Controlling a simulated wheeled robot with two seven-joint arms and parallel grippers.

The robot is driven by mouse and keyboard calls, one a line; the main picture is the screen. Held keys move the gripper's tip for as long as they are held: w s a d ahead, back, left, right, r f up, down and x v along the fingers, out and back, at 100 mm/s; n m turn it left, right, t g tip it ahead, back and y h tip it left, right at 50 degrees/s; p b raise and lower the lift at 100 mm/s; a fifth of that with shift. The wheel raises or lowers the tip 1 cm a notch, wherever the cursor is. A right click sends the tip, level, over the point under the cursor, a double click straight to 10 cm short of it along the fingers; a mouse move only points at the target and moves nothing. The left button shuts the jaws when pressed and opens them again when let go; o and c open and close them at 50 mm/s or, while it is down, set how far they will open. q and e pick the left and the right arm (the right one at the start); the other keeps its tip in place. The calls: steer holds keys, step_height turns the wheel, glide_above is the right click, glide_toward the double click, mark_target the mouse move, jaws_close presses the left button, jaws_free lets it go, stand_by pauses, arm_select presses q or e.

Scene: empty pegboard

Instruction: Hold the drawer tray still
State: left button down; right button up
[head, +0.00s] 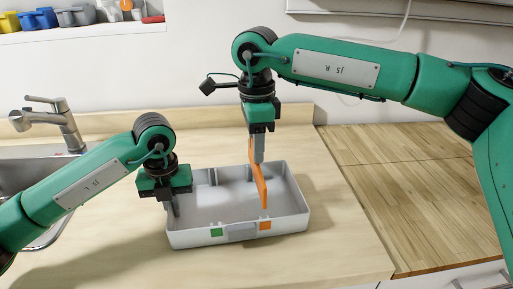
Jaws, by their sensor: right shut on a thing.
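The grey drawer tray (282,232) sits on the light wooden counter, with a green square and an orange square on its front wall. My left gripper (172,207) points down at the tray's left wall. Its fingers are small and partly hidden, so I cannot tell whether they grip the wall or only touch it. My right gripper (257,158) is shut on a flat orange piece (262,187). The piece is upright and slightly tilted, with its lower end inside the tray's outline. I cannot tell whether it touches the tray floor.
A sink (10,172) with a metal faucet (55,122) is at the left. A wooden board surface (415,190) lies clear at the right. A wall shelf (85,33) at the upper left holds several coloured items.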

arm_select(q)
steer(key=c, duration=1.6)
jaws_free()
steer(key=shift+o, duration=0.2)
